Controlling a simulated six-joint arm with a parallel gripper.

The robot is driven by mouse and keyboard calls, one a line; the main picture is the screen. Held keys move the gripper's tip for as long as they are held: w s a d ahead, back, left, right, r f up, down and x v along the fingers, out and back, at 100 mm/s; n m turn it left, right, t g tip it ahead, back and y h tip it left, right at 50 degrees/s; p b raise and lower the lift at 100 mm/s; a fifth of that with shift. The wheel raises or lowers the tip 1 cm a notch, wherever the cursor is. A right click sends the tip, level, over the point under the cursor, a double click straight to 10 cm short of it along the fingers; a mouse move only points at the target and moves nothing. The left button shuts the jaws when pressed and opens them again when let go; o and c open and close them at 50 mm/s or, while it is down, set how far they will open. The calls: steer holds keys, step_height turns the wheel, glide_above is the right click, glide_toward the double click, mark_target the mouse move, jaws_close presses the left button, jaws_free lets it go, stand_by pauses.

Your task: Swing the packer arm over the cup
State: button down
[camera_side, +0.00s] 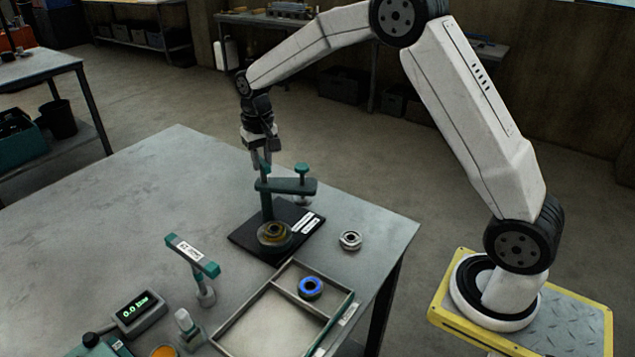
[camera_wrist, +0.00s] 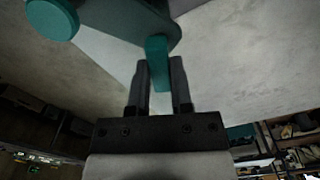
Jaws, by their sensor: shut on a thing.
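The green packer arm (camera_side: 285,187) sits on a green post (camera_side: 267,207) on a black base plate (camera_side: 250,238). It points right in the side view, with a round knob (camera_side: 302,169) at its outer end and a pale part below. The cup (camera_side: 274,235), dark and brassy, is on the plate in front of the arm; the arm's outer end appears beside it, not over it. My gripper (camera_side: 261,164) points down, shut on a green upright peg (camera_wrist: 157,63) of the arm. The wrist view also shows the knob (camera_wrist: 52,18) at upper left; the cup is hidden there.
A metal ring (camera_side: 350,240) lies right of the plate. A tray (camera_side: 240,322) in front holds a blue ring (camera_side: 311,288). A green-topped stand (camera_side: 192,256) and a display (camera_side: 139,312) are at front left. The table's left and back are clear.

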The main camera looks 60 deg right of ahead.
steer(key=shift+m, duration=5.3)
